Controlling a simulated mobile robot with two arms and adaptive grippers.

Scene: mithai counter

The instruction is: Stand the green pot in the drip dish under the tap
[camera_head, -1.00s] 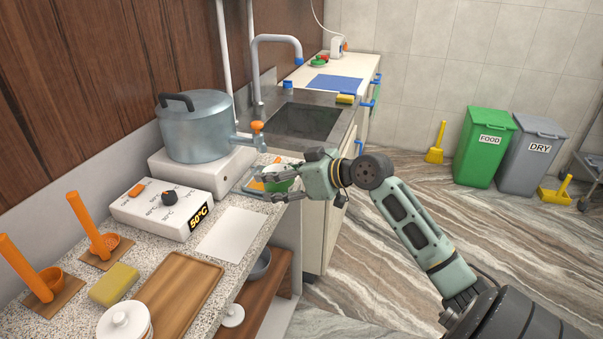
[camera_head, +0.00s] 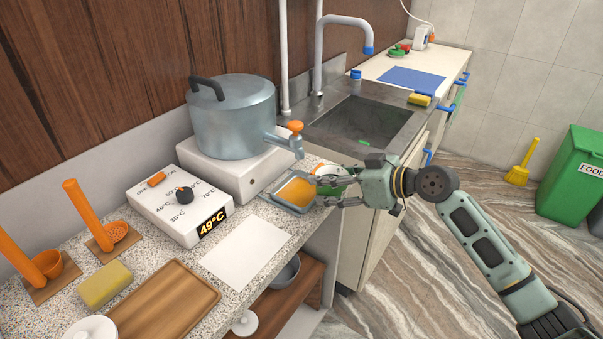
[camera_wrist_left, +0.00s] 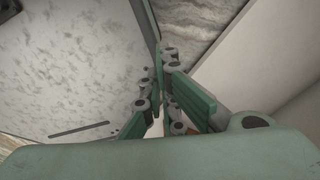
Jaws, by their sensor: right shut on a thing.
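The green pot (camera_head: 326,190) is in the jaws of my right gripper (camera_head: 322,188), partly hidden by the fingers. It is just right of the drip dish, by the counter's front edge; its height above the counter is unclear. The drip dish (camera_head: 272,199) is a shallow grey tray with an orange inside, on the counter below the tap. The tap (camera_head: 297,138), with an orange knob, sticks out from the big grey steel pot (camera_head: 232,120). My left gripper (camera_wrist_left: 165,65) shows only in the left wrist view; its finger gap is unclear and I see nothing held.
A white heater box (camera_head: 220,165) carries the steel pot; its control box (camera_head: 170,210) reads 49°C. A white sheet (camera_head: 245,250), wooden tray (camera_head: 165,305) and yellow sponge (camera_head: 105,285) lie nearer. The sink (camera_head: 365,120) is beyond the dish.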

